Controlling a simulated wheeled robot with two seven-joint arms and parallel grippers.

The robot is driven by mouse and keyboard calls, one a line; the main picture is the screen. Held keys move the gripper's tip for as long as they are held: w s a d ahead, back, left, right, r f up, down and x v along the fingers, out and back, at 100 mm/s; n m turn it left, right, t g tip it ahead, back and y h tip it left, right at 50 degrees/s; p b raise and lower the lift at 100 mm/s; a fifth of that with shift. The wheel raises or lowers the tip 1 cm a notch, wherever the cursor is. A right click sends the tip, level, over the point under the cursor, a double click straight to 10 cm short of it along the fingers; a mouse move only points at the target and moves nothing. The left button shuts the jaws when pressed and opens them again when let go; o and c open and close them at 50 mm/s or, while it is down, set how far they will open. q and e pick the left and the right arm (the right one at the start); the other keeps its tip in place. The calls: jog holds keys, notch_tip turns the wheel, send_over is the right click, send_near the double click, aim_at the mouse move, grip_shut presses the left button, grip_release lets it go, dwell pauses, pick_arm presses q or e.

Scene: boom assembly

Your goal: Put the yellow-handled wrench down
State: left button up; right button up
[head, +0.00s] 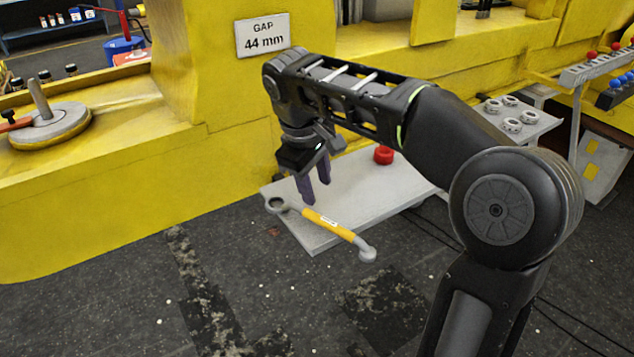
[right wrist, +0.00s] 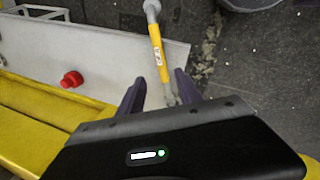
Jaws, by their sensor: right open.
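The yellow-handled wrench (head: 328,224) lies across the front of a low pale board (head: 385,184), its grey ring end at the left and its other end jutting past the board's edge over the floor. My right gripper (head: 316,191) is open just above and behind the wrench near its ring end, fingers pointing down. In the right wrist view, the wrench (right wrist: 160,58) runs between the two spread fingers (right wrist: 160,76), with a visible gap to each. The ring end is partly hidden by the gripper body there. My left gripper is out of view.
A red round part (head: 383,154) sits farther back on the board. A yellow machine frame (head: 225,165) with a "GAP 44 mm" sign (head: 262,35) rises behind. A side shelf (head: 520,122) holds several grey rings. The dark floor in front is open.

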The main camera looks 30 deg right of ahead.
dwell(0.7)
jog(key=a+f+y, duration=0.3)
jog(key=a+f, duration=0.6)
jog(key=f, duration=0.5)
jog(key=a+f+y, duration=0.2)
jog(key=a+f, duration=0.6)
jog(key=f, duration=0.7)
jog(key=s+a+f+m, duration=0.3)
jog(key=s+a+f, duration=0.1)
jog(key=s+f, duration=0.4)
jog(key=s+a+f+m+y, duration=0.1)
jog(key=s+a+f+m, duration=0.2)
jog(key=s+f, duration=0.6)
jog(key=s+a, duration=0.2)
jog(key=s, duration=0.1)
jog(key=shift+s+a+f+g+y, duration=0.15)
jog(key=shift+s+a+g+y, duration=0.15)
jog(key=shift+s, duration=0.1)
jog(key=shift+w+f+b, duration=0.1)
jog(key=shift+f+b, duration=0.35)
jog(key=shift+b, duration=0.05)
